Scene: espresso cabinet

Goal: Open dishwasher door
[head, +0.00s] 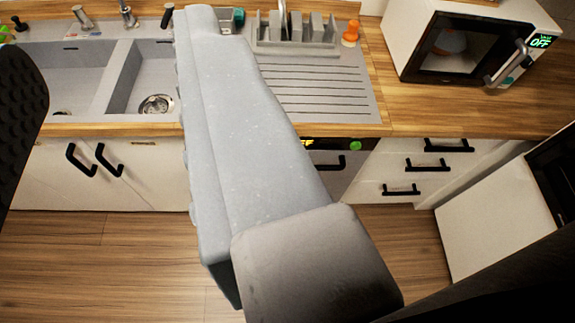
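The dishwasher (340,188) is built in below the counter, just right of centre, and its door looks closed. Its dark control strip (338,143) has small yellow lettering and a green spot. A short black handle (328,163) shows below the strip. My gripper (240,120) appears as a long grey, ribbed-edged part that runs from the bottom centre up across the sink. It covers the left part of the dishwasher. I see no clear pair of fingertips, so its opening does not show. Nothing is visibly held, and the handle shows just right of it.
A double sink (120,75) and a grooved drainer with a grey rack (290,45) are above the cabinets. A microwave (455,45) stands at the upper right. Drawers (428,165) are right of the dishwasher. A white appliance (490,220) stands at the right; open wooden floor (100,260) is below.

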